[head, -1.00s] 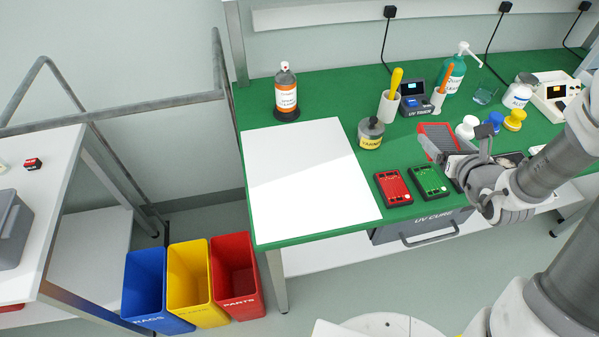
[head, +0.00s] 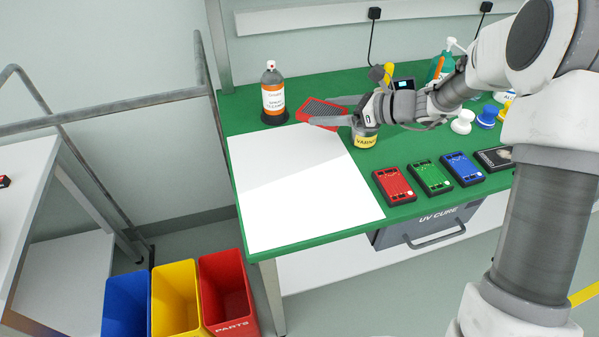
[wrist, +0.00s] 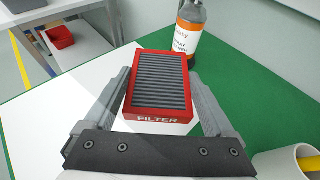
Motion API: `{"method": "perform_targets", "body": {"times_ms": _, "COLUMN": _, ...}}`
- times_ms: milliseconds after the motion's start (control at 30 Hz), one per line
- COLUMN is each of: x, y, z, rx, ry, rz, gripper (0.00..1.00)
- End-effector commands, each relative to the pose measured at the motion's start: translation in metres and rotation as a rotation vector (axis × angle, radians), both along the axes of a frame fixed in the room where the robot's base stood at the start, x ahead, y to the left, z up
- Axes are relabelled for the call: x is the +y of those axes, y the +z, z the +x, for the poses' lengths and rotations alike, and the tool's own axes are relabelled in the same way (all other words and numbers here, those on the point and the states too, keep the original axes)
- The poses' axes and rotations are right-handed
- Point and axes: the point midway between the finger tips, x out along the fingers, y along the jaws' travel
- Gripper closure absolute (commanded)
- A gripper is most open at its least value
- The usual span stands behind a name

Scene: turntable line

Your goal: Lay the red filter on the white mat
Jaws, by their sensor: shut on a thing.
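The red filter (head: 322,112) has a red frame and dark pleats. My gripper (head: 330,112) is shut on it and holds it near the back right corner of the white mat (head: 290,205), close to the spray bottle. In the wrist view the filter (wrist: 160,85) sits between my two fingers (wrist: 160,100), its FILTER lettering towards me. The white mat (wrist: 70,120) shows below and to the left of it. The filter appears to be above the bench; its exact height is hard to tell. The mat is bare.
An orange-labelled spray bottle (head: 273,95) stands just behind the filter, left of it in the head view. A varnish jar (head: 364,136) stands below my wrist. Red (head: 394,186), green (head: 430,177) and blue (head: 462,168) devices lie right of the mat. Bins stand on the floor at left.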

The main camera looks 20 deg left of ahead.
Motion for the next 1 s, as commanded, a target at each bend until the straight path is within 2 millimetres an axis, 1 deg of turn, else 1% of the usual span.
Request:
{"method": "perform_targets", "body": {"times_ms": 33, "x": 0.004, "y": -0.008, "z": -0.011, "rx": 0.003, "ry": 0.002, "rz": -0.001, "gripper": 0.76}}
{"method": "perform_targets", "body": {"times_ms": 100, "x": 0.010, "y": -0.019, "z": -0.026, "rx": 0.005, "ry": 0.001, "rz": -0.001, "gripper": 0.76}}
{"method": "perform_targets", "body": {"times_ms": 300, "x": 0.027, "y": -0.046, "z": -0.068, "rx": 0.004, "ry": 0.001, "rz": -0.001, "gripper": 0.76}}
{"method": "perform_targets", "body": {"times_ms": 433, "x": 0.034, "y": -0.056, "z": -0.085, "rx": 0.001, "ry": 0.000, "rz": -0.001, "gripper": 0.76}}
{"method": "perform_targets", "body": {"times_ms": 533, "x": 0.037, "y": -0.060, "z": -0.092, "rx": -0.001, "ry": -0.002, "rz": 0.000, "gripper": 0.76}}
{"method": "perform_targets", "body": {"times_ms": 633, "x": 0.037, "y": -0.064, "z": -0.094, "rx": -0.001, "ry": -0.002, "rz": -0.001, "gripper": 0.76}}
{"method": "perform_targets", "body": {"times_ms": 867, "x": 0.037, "y": -0.097, "z": -0.094, "rx": 0.003, "ry": -0.002, "rz": -0.001, "gripper": 0.76}}
{"method": "perform_targets", "body": {"times_ms": 933, "x": 0.038, "y": -0.101, "z": -0.094, "rx": 0.000, "ry": -0.002, "rz": 0.000, "gripper": 0.76}}
{"method": "perform_targets", "body": {"times_ms": 1000, "x": 0.037, "y": -0.101, "z": -0.093, "rx": -0.001, "ry": -0.002, "rz": 0.000, "gripper": 0.76}}
